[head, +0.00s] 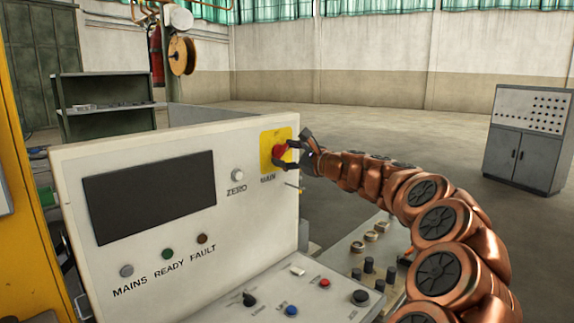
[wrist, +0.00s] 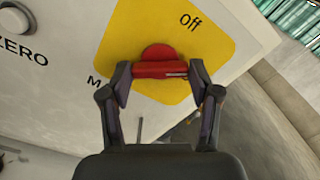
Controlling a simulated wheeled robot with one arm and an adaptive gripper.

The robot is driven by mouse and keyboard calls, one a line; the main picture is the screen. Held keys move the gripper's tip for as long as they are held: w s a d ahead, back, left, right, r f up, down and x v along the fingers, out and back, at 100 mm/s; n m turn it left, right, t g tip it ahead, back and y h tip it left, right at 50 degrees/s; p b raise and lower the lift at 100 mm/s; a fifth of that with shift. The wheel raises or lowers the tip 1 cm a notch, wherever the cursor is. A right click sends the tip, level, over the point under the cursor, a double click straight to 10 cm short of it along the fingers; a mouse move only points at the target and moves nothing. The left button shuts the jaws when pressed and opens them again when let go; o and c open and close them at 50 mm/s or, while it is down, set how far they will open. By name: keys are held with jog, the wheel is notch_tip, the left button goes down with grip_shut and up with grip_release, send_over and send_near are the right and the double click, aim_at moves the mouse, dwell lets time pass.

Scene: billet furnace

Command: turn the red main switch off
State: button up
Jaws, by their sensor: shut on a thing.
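The red main switch (head: 280,150) sits on a yellow plate (head: 267,138) at the upper right of the white control panel's upright face. In the wrist view the red switch (wrist: 160,62) shows as a round knob with a bar handle, and the yellow plate carries the word "Off" at its upper right. My gripper (head: 291,152) reaches in from the right and is shut on the switch. In the wrist view its two fingers (wrist: 160,72) press against both ends of the red bar. The bar lies roughly level across that view.
The panel (head: 130,155) also has a dark screen (head: 150,196), a ZERO button (head: 238,175), and several lamps. Its sloped lower desk holds buttons and knobs, such as a blue button (head: 291,311). A grey cabinet (head: 530,138) stands far right, with open floor between.

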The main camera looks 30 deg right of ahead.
jog(key=n+b, duration=1)
jog(key=b, duration=0.1)
jog(key=shift+n, duration=0.4)
jog(key=o, duration=1.2)
jog(key=shift+c, duration=0.2)
jog(key=shift+s, duration=0.1)
jog(key=v, duration=1.1)
jog(key=shift+s, duration=0.4)
